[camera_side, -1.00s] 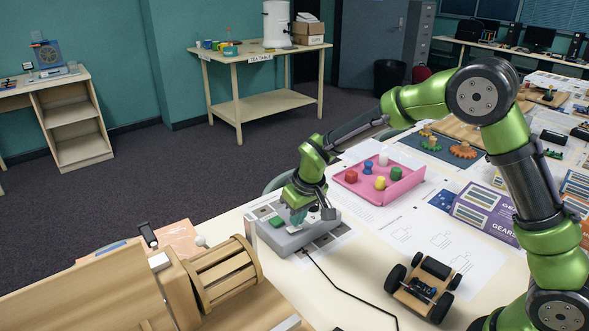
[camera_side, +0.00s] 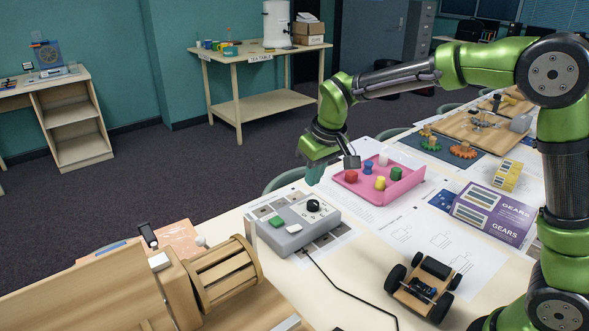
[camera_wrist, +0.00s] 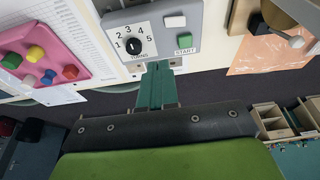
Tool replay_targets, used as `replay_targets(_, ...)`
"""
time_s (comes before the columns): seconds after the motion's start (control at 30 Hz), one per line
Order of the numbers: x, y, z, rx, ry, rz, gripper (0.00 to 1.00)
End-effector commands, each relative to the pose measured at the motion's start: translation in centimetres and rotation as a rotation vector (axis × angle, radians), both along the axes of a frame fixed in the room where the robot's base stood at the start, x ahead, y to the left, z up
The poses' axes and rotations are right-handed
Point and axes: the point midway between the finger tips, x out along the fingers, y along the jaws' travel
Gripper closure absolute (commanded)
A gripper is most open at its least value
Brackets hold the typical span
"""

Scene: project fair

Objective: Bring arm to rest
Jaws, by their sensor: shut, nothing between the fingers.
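My gripper (camera_side: 315,174) is in the air above and behind the grey control box, near the table's back edge. Its teal fingers (camera_wrist: 158,88) are together and hold nothing. The control box (camera_side: 301,237) lies on the table, with a black dial (camera_side: 313,206), a green button (camera_side: 277,222) and a white button. In the wrist view the box (camera_wrist: 157,42) shows the numbers 1 to 5 around its dial (camera_wrist: 134,46) and a green START button (camera_wrist: 185,41). The fingers are apart from the box.
A pink tray (camera_side: 404,187) with several coloured pegs stands right of my gripper. A wooden drum (camera_side: 226,275) is at the front left, and a small wheeled car (camera_side: 423,288) at the front right. A purple GEARS box (camera_side: 492,214) stands farther right. A cable runs from the control box.

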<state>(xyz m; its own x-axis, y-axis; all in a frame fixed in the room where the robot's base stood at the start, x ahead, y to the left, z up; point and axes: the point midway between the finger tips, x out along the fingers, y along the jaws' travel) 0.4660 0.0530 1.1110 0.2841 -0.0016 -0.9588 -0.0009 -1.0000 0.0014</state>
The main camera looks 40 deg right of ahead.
Motion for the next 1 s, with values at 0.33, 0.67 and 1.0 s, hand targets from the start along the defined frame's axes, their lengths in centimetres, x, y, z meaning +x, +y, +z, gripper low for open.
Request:
replay_targets(0.33,-0.5,-0.4,1.6,-0.001,0.000,0.000,1.00)
replay_targets(0.67,-1.8,-0.1,0.4,0.026,0.025,-0.029,1.00)
replay_targets(1.0,-13.2,-0.8,3.8,0.202,-0.063,-0.183,1.00)
